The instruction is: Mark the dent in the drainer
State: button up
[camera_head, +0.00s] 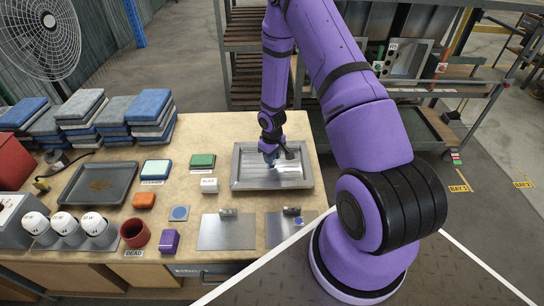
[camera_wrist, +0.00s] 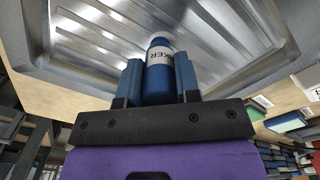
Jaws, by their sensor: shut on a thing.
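The drainer (camera_head: 237,170) is a shiny ribbed metal panel with a raised rim, lying at the right end of the wooden bench. Its ribbed surface also fills the top of the wrist view (camera_wrist: 110,40). My gripper (camera_head: 270,159) points down over the drainer, near its middle. In the wrist view my gripper (camera_wrist: 159,82) is shut on a blue marker (camera_wrist: 160,58) with a white label ending in "KER". The marker's tip is hidden, so I cannot tell whether it touches the metal. I cannot make out the dent clearly.
Left of the drainer lie a green pad (camera_head: 203,161), a small white block (camera_head: 209,185) and a blue-topped pad (camera_head: 156,169). Two metal plates (camera_head: 226,234) lie in front. A dark tray (camera_head: 95,190), white-topped cups (camera_head: 67,223) and a red cup (camera_head: 134,233) stand farther left.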

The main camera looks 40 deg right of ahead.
jog(key=shift+f, duration=0.25)
dwell(0.4)
dwell(0.3)
jog(key=shift+r, duration=3.5)
